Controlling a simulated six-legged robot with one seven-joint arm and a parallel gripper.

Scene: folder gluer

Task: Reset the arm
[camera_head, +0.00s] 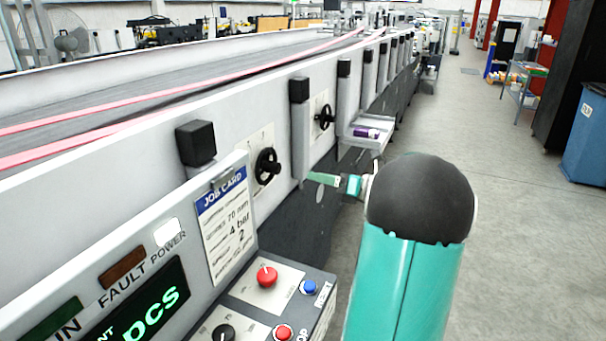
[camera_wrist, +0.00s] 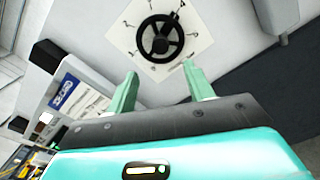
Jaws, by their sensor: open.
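My gripper (camera_wrist: 160,86) shows in the wrist view with its two green fingers spread apart and nothing between them. Beyond the fingertips is a black handwheel (camera_wrist: 160,38) on a white numbered dial plate; the fingers are apart from it. In the head view my teal arm with its black rounded joint stands at the right, and the gripper (camera_head: 325,179) reaches left toward the machine's side, partly hidden by the arm. The nearer handwheel (camera_head: 267,166) is to the left of the gripper, and a farther handwheel (camera_head: 324,117) is above it.
The long folder gluer (camera_head: 130,150) with pink belts fills the left. A control panel (camera_head: 265,290) with red and blue buttons and a job card (camera_head: 226,220) are near. A small tray (camera_head: 362,140) holds a purple item. Floor at right is clear up to a blue bin (camera_head: 588,140).

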